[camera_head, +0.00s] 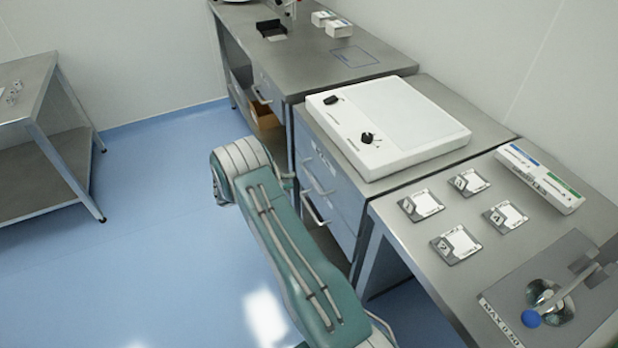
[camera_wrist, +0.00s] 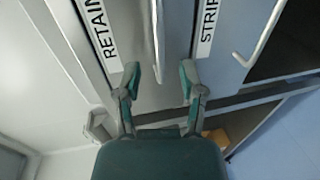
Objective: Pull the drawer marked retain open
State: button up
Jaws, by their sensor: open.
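The drawer marked RETAIN (camera_wrist: 133,30) is a grey front in the wrist view, with its label (camera_wrist: 100,28) at upper left. Its bar handle (camera_wrist: 157,42) runs between that label and the STRIP label. The drawer looks shut. My gripper (camera_wrist: 160,80) is open and empty, with a fingertip on each side of the handle's line. Whether the handle is between the tips in depth, or touches them, I cannot tell. In the head view the drawer cabinet (camera_head: 338,197) stands right of my arm, its labels too small to read; my arm mostly hides the gripper.
The STRIP drawer (camera_wrist: 225,40) with its own handle (camera_wrist: 262,40) is beside the RETAIN drawer. A white device (camera_head: 400,125) sits on the cabinet top. A bench with several cards (camera_head: 590,205) is at right, a steel table (camera_head: 25,150) at left. The blue floor (camera_head: 140,240) left of my arm is clear.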

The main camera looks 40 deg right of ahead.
aim_at(309, 176)
jog(key=x, duration=0.7)
jog(key=shift+d, duration=0.2)
grip_shut()
